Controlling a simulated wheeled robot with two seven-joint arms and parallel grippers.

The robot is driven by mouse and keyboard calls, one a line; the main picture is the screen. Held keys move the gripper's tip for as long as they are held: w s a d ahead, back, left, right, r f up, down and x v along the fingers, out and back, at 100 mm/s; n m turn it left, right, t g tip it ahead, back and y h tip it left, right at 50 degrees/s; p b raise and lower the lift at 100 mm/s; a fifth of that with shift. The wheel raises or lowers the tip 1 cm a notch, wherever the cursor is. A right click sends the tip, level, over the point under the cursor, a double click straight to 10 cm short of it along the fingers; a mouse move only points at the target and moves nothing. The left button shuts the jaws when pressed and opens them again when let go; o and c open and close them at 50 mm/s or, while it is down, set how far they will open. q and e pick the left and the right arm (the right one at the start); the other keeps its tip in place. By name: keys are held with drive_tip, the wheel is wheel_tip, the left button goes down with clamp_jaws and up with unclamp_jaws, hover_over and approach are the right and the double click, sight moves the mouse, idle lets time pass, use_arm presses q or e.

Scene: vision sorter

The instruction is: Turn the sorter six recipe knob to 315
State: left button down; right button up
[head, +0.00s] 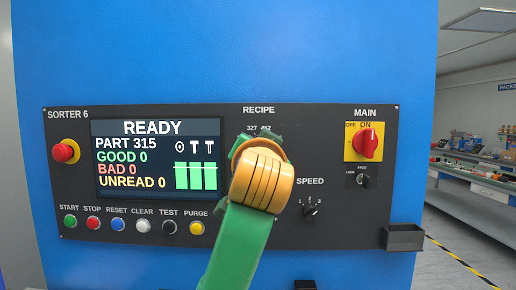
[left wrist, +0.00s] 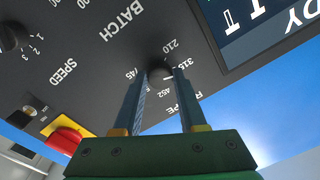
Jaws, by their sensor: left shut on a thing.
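The recipe knob (left wrist: 160,71) is a small dark dial on the black panel of sorter six, ringed by printed numbers including 210, 315, 452 and 745. My left gripper (left wrist: 161,84) is shut on it, one finger on each side. The knob's pointer cannot be made out. In the head view my green and orange left arm covers the knob, and only the RECIPE label and the numbers 327 and 452 show above it. The sorter's screen (head: 155,160) reads READY and PART 315, with good, bad and unread at 0. My right gripper is out of view.
A speed dial (head: 311,211) sits right of my arm, below a red main switch (head: 367,144) on a yellow plate. A red stop button (head: 66,151) and a row of coloured push buttons lie to the left. A small black tray (head: 403,238) juts out at lower right.

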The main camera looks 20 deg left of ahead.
use_arm(q)
drive_tip(key=shift+f+n, duration=0.2)
drive_tip(key=shift+n, duration=0.2)
drive_tip(key=shift+c, duration=2.4)
unclamp_jaws()
drive_tip(key=shift+r, duration=0.15)
drive_tip(key=shift+d, duration=0.1)
drive_tip(key=b+v, duration=0.4)
drive_tip(key=v, duration=0.3)
